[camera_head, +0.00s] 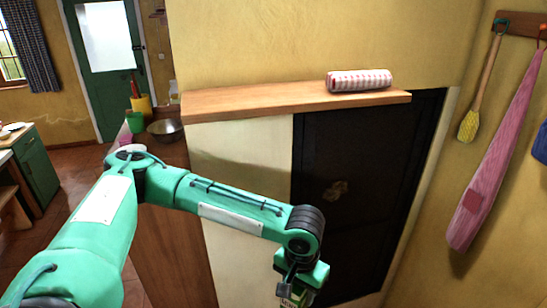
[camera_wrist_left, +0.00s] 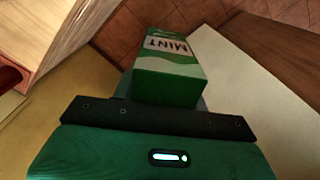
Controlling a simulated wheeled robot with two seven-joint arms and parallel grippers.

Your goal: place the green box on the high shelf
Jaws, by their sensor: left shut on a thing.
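The green box (camera_wrist_left: 170,72), with a white band and the word MINT, is held at the jaws of my left gripper (camera_wrist_left: 165,105) in the left wrist view. In the head view my left gripper (camera_head: 292,290) hangs low at the bottom, below the shelf, and only a small part of the box (camera_head: 294,301) shows at the frame's lower edge. The high shelf is a wooden board (camera_head: 255,100) on the yellow wall, above and behind the gripper. My right gripper is not in view.
A red-and-white checked rolled cloth (camera_head: 360,80) lies on the shelf's right part; the left and middle are clear. A dark panel (camera_head: 350,190) is below the shelf. A brush (camera_head: 480,90) and pink cloth (camera_head: 490,170) hang at right. A metal bowl (camera_head: 165,129) stands at left.

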